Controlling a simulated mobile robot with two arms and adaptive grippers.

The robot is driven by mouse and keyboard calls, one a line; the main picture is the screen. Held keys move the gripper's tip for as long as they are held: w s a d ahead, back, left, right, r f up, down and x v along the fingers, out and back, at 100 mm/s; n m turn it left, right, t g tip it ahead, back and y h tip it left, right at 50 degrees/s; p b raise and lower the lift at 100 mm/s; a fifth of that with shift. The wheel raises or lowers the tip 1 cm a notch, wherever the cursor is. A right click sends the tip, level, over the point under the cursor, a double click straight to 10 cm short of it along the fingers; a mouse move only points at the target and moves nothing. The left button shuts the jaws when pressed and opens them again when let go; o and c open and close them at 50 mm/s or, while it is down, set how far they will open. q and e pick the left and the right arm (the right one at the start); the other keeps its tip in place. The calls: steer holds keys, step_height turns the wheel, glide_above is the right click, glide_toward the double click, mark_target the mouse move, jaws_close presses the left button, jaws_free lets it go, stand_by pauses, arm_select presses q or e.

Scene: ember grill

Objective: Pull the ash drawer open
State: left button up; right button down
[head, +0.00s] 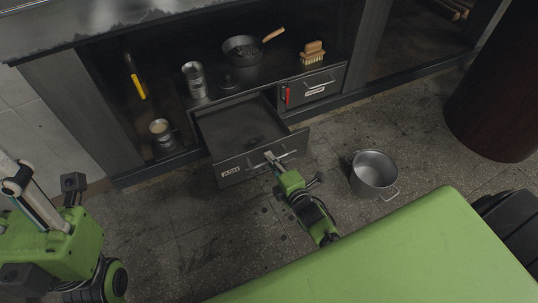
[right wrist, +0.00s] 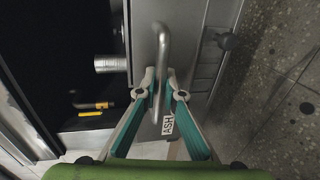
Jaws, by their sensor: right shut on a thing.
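The ash drawer (head: 231,171), dark grey with an ASH label, stands well out of the lower cabinet. Its inside looks mostly empty, with a dark patch near the front. My right gripper (head: 270,157) is shut on the bar handle (head: 287,155) on its front. In the right wrist view the fingers (right wrist: 158,84) close around the handle (right wrist: 163,48), beside the ASH label (right wrist: 168,125).
A metal pot (head: 374,172) stands on the floor right of the drawer. A cup (head: 161,133) stands low left.

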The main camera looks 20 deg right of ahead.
steer(key=c, duration=2.1)
jaws_free()
steer(key=shift+c, duration=0.2)
steer(key=v, duration=1.2)
